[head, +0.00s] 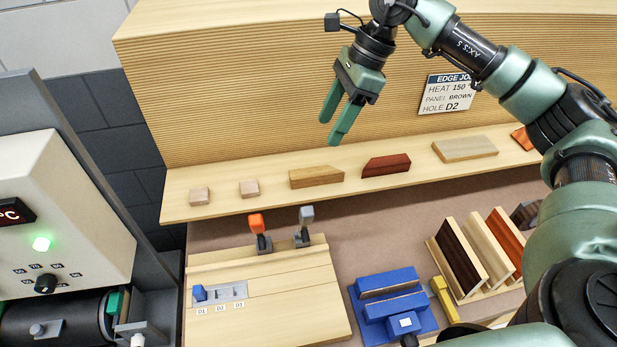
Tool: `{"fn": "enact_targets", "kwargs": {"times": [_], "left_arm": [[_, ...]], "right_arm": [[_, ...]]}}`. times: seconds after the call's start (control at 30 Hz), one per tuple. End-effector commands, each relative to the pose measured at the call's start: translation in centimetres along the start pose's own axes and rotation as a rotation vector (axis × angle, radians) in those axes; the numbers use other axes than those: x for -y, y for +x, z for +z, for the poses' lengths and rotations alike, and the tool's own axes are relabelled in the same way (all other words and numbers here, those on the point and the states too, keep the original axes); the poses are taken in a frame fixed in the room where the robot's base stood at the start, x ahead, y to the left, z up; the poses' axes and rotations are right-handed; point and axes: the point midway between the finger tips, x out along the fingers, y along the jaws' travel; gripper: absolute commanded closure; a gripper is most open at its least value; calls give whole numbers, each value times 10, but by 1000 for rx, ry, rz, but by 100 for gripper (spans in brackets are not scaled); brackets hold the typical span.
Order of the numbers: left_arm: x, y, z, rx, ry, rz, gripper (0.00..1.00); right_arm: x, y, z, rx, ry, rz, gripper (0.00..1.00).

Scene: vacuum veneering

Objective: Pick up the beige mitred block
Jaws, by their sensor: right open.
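The beige mitred block (316,177) lies flat on the wooden shelf, near the middle of its row. Its right end looks cut at an angle. My right gripper (333,129) hangs above the shelf, with its green fingers pointing down and to the left. It is open and empty, and in the picture its tips are above the block without touching it. A dark red mitred block (386,165) lies just to the right of the beige one. My left gripper is not in view.
Two small blocks (199,196) (249,188) lie left on the shelf (400,186), and a longer pale block (465,148) lies right. A ribbed wall and sign (446,93) stand behind. Below are a toggle-clamp board (260,310), a blue fixture (393,305) and a panel rack (462,255).

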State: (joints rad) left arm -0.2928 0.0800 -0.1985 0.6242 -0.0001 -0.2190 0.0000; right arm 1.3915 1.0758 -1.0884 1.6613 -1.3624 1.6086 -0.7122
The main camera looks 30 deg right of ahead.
Motion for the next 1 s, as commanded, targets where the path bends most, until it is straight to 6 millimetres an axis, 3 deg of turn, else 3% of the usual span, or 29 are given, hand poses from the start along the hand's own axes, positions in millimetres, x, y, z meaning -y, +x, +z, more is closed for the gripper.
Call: {"fn": "enact_targets", "kwargs": {"times": [0.03, 0.2, 0.4, 0.77, 0.9, 1.0], "left_arm": [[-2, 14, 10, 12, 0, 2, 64], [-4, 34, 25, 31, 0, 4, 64], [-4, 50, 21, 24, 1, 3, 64], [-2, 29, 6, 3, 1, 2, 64], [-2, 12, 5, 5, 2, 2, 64], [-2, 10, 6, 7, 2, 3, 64]], "right_arm": [[0, 13, -6, 0, 0, 0, 45], [0, 33, -13, 0, 0, 0, 45], [0, 47, -19, 1, 0, 0, 45], [-1, 79, -18, -1, 1, 4, 45], [-1, 99, -19, -1, 0, 5, 45], [0, 115, -20, -1, 0, 3, 45]]}}
